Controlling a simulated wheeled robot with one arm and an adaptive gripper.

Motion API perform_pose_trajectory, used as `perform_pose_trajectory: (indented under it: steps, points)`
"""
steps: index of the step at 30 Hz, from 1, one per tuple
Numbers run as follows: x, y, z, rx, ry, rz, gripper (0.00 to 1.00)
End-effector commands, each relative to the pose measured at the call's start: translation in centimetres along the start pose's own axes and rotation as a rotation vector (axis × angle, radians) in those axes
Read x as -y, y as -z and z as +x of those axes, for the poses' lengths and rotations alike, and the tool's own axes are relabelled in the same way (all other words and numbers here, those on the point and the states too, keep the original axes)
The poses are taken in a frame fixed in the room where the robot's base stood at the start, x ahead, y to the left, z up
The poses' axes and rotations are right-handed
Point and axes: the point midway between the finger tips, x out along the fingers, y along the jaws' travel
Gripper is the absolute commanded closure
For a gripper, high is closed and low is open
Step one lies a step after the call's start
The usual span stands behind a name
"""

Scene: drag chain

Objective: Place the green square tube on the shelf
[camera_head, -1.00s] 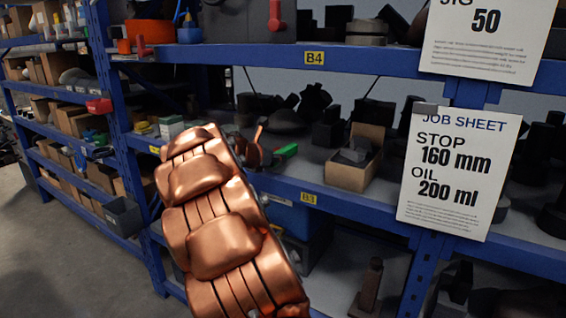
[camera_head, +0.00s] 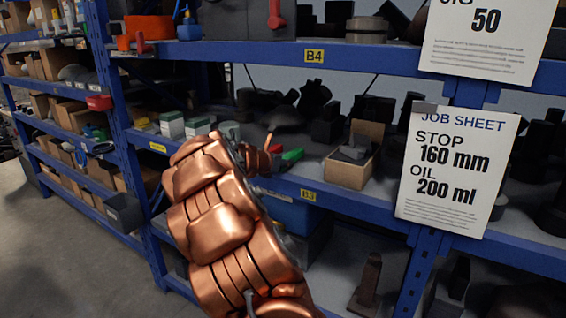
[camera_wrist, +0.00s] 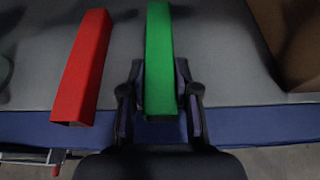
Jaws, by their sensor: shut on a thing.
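The green square tube (camera_wrist: 159,50) is between the two fingers of my gripper (camera_wrist: 159,75) in the wrist view. My gripper is shut on its near end; the rest of it points away over the grey shelf board (camera_wrist: 220,60). I cannot tell whether the tube touches the board. In the head view the green tube (camera_head: 292,155) shows small at the front of the B3 shelf (camera_head: 350,211). My copper arm hides most of the gripper there.
A red square tube (camera_wrist: 84,65) lies left of the green one, apart from it. A brown open box (camera_head: 350,172) stands to the right on the same shelf. Small green-and-white boxes (camera_head: 172,125) stand to the left. The B4 shelf (camera_head: 260,57) is above.

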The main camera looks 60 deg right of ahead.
Motion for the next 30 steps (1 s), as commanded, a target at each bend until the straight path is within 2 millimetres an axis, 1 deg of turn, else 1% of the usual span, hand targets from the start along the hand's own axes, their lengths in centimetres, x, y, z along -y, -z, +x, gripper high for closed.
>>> perform_pose_trajectory:
  steps: [3, 4, 11, 23, 26, 30]
  points:
    - [0.0, 0.3, 0.1, 0.000, 0.000, -0.001, 1.00]
    - [0.0, 0.3, 0.1, 0.000, 0.000, -0.001, 0.69]
    - [0.0, 0.2, 0.1, 0.000, 0.000, 0.000, 0.45]
    - [0.0, -0.1, -0.2, 0.001, 0.000, 0.001, 0.44]
    - [0.0, 0.0, -1.2, 0.002, 0.000, 0.001, 0.44]
    - [-0.1, 0.1, -3.2, 0.002, -0.001, -0.001, 0.44]
